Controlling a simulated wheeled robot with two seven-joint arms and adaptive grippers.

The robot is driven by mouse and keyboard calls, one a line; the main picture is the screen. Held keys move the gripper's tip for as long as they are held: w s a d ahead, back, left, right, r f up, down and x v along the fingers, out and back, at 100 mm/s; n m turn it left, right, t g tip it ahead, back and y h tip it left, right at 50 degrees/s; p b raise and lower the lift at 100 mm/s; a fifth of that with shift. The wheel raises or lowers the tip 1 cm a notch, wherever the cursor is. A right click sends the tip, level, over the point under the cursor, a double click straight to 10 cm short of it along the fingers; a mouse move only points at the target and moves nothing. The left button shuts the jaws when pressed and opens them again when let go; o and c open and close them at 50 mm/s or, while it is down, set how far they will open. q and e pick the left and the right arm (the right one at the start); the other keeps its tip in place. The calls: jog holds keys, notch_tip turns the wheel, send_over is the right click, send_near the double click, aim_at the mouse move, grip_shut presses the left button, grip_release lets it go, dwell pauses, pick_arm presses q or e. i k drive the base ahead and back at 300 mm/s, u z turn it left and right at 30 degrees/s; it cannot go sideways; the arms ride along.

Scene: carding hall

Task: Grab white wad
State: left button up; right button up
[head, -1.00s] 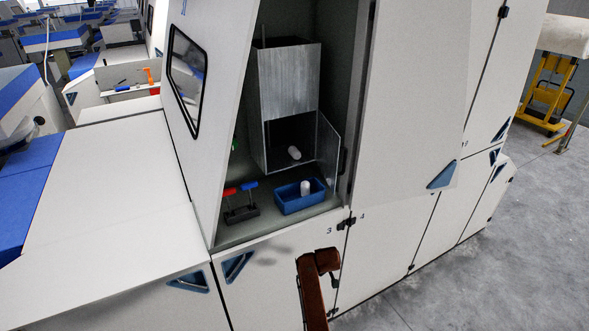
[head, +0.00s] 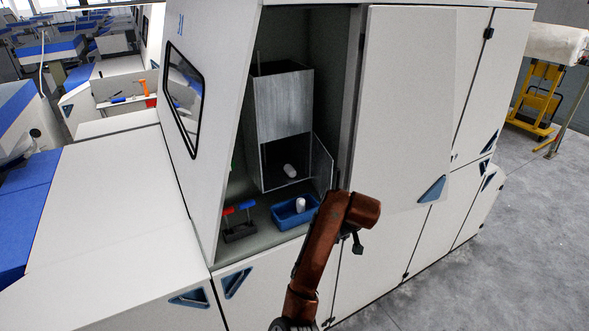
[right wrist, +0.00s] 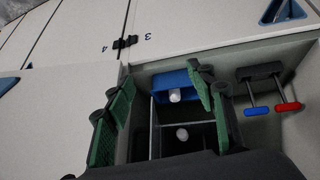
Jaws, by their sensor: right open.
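One white wad (head: 289,171) lies on the floor of a metal box (head: 283,105) inside the open machine bay. It also shows in the right wrist view (right wrist: 182,133). A second white wad (head: 300,203) stands in a blue tray (head: 284,222) in front of the box; both the wad (right wrist: 175,95) and the tray (right wrist: 160,82) show in the right wrist view. My right gripper (right wrist: 160,80) is open and empty, its green-padded fingers spread with the tray and wads seen beyond between them. In the head view its fingers cannot be made out past my brown arm. My left gripper is not in view.
A small hinged door (head: 322,165) stands open at the box's right side. A dark holder with red and blue T-handles (head: 240,230) stands left of the tray. White machine covers (head: 100,220) lie left.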

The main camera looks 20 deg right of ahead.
aim_at(290, 171)
jog(key=i, duration=0.95)
jog(key=u, duration=0.05)
